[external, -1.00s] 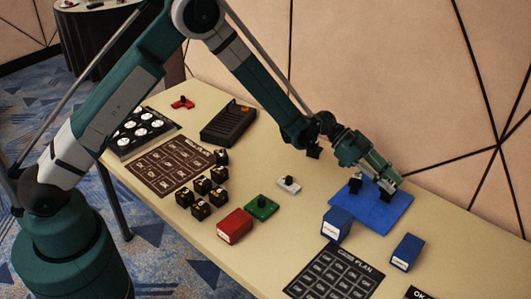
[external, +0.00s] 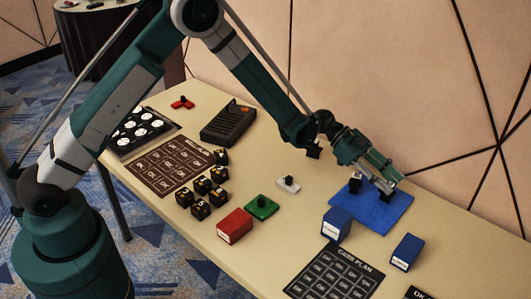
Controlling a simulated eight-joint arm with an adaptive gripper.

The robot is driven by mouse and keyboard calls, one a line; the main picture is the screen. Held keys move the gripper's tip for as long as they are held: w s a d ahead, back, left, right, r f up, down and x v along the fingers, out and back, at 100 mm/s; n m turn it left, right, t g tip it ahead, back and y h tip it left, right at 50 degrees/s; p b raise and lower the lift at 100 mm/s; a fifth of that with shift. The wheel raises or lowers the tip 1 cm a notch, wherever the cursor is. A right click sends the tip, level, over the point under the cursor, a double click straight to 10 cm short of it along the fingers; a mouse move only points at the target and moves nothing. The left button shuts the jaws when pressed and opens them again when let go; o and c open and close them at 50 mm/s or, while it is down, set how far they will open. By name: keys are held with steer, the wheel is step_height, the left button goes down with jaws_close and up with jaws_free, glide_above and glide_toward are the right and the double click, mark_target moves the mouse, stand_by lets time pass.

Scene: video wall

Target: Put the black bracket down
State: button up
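My gripper (external: 374,184) is at the blue mat (external: 386,216) on the right half of the table, pointing down. Two small black shapes show at its lower end, one on the left over the mat and one on the right below the green housing. I cannot tell which are fingertips and which may be the black bracket. The bracket is not clearly made out, and the housing partly hides this spot. Whether the fingers are apart or closed on something is too small to tell.
Blue boxes (external: 337,224) and (external: 406,252) stand near the mat's front edge. A green block (external: 262,207), a red box (external: 234,226) and a small grey piece (external: 288,184) lie to the left. A dark case plan card (external: 333,272) lies in front. The wall runs close behind.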

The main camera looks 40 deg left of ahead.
steer(key=p+v, duration=0.1)
steer(key=v, duration=1)
steer(key=shift+a, duration=0.15)
steer(key=shift+s+r, duration=0.1)
steer(key=shift+r, duration=0.05)
steer(key=shift+a+r, duration=0.1)
steer(key=s+a+r+n+t+y, duration=0.25)
steer(key=s+a+r+n, duration=0.35)
steer(key=a+r, duration=0.45)
steer(key=s+a+r+n+t+y, duration=0.2)
steer(key=s+a+r+n+y, duration=0.15)
steer(key=s+a+r, duration=0.7)
steer(key=s+a+n+t+y, duration=0.2)
steer(key=s+a+n+y, duration=0.5)
steer(key=s+a, duration=1.8)
steer(key=shift+s+n+y, duration=0.25)
steer(key=shift+n+y, duration=0.05)
steer(key=shift+n, duration=0.45)
steer(key=shift+r+t, duration=0.15)
steer(key=shift+t, duration=0.1)
